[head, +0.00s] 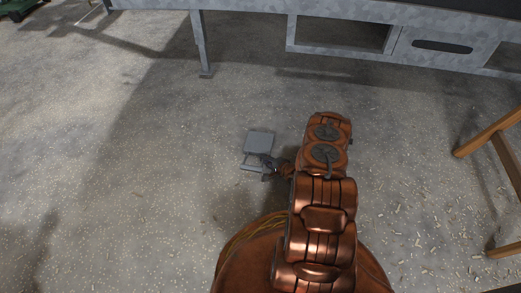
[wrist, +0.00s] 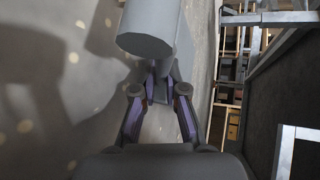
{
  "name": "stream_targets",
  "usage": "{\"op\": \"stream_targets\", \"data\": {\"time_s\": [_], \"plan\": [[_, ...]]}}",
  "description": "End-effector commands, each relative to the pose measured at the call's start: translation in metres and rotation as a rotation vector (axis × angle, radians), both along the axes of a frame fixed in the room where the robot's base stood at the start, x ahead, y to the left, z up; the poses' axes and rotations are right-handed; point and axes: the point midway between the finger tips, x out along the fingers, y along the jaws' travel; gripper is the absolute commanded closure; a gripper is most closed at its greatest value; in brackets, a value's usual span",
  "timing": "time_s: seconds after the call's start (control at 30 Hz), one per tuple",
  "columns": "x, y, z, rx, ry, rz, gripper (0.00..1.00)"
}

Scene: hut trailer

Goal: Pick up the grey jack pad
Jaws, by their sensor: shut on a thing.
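The grey jack pad (head: 259,141) is a flat square plate with a narrower part along its near side, left of my arm in the head view. My gripper (head: 268,166) is at its near right edge, small and partly covered by my arm. In the wrist view the pad (wrist: 150,28) is a grey block filling the top middle. My gripper (wrist: 161,80) has its two purple-sided fingers closed on a narrow grey part below that block. The fingertips are partly hidden by the pad. I cannot tell whether the pad touches the floor.
A grey steel trailer frame (head: 345,31) crosses the top, with a support leg (head: 200,42) standing on the floor. A wooden trestle (head: 490,133) stands at the right edge. Wood chips lie on the floor at right. The speckled concrete floor (head: 120,190) at left is clear.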

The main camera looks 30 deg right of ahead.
Motion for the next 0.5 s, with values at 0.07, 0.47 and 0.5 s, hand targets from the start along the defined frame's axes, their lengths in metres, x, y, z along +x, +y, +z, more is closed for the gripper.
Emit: {"op": "stream_targets", "data": {"time_s": [0.07,0.47,0.5], "plan": [[0.000,0.000,0.002,-0.001,-0.001,0.000,1.00],[-0.013,-0.001,0.041,0.002,0.001,-0.003,1.00],[-0.022,-0.001,0.041,0.003,0.001,-0.005,1.00]]}}
